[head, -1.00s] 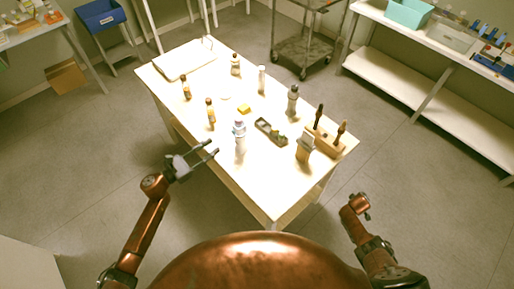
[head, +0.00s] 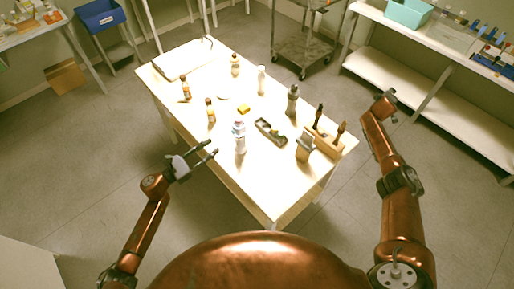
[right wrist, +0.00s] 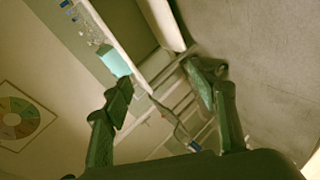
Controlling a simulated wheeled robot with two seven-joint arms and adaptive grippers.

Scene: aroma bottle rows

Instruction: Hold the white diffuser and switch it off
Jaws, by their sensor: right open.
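A white bottle-shaped thing (head: 239,138) with a bluish top stands upright near the table's front edge. A slim white cylinder (head: 261,80) stands farther back; I cannot tell which of the two is the white diffuser. No switch can be made out. My left gripper (head: 213,149) is open and empty, just left of the bluish-topped bottle and apart from it. My right gripper (head: 386,99) is raised to the right of the table, far from both. In the right wrist view its fingers (right wrist: 160,78) are spread with nothing between them.
The table (head: 240,180) also bears several brown bottles (head: 210,112), a grey bottle (head: 292,101), a hand plane (head: 270,132), a grey-topped container (head: 304,148) and a wooden tool block (head: 327,140). A white shelf (head: 400,89) stands at the right.

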